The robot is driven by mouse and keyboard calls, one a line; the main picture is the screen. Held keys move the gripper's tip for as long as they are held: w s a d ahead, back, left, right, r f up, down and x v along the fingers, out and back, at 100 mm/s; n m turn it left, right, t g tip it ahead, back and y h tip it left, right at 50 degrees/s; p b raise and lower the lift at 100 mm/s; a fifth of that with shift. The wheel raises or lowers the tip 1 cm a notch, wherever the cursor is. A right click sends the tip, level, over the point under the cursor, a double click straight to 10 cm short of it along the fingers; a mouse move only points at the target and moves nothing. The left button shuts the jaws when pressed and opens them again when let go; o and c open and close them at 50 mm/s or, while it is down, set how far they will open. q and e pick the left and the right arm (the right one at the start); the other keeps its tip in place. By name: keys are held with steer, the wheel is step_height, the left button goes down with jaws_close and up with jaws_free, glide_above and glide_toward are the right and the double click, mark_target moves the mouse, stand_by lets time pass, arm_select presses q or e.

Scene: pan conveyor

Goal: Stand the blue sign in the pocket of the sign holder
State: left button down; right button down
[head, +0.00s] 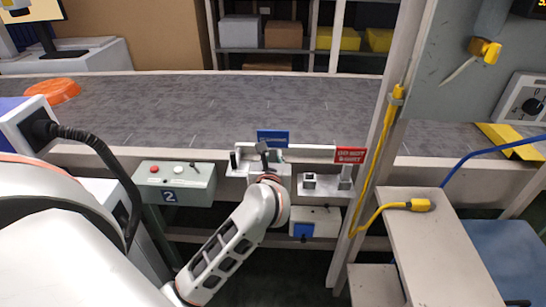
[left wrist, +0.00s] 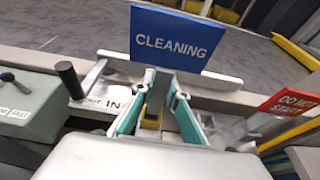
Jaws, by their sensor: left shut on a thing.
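The blue sign (head: 273,137) is upright at the conveyor's near edge. In the left wrist view the blue sign (left wrist: 178,40) reads CLEANING and faces me, slightly tilted in the picture. My left gripper (head: 266,158) is behind the rail fittings' front edge, and its teal-padded fingers (left wrist: 160,85) are shut at the sign's lower part. The sign's bottom end is hidden between the fingers. A pale fitting (left wrist: 225,82) lies around the fingers; I cannot tell whether the sign is in a pocket there. My right gripper is not in view.
A red DO NOT START sign (head: 349,155) stands to the right of my gripper, and also shows in the wrist view (left wrist: 291,103). A grey control box (head: 175,183) is at the left. A yellow-cabled post (head: 385,130) stands further right.

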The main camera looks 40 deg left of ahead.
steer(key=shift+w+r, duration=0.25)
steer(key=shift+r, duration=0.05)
arm_select(q)
steer(key=shift+f, duration=0.15)
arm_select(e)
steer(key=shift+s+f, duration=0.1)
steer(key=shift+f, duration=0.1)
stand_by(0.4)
arm_select(q)
steer(key=shift+f+b, duration=0.35)
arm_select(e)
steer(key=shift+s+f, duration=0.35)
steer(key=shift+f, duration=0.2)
arm_select(q)
steer(key=shift+f, duration=0.1)
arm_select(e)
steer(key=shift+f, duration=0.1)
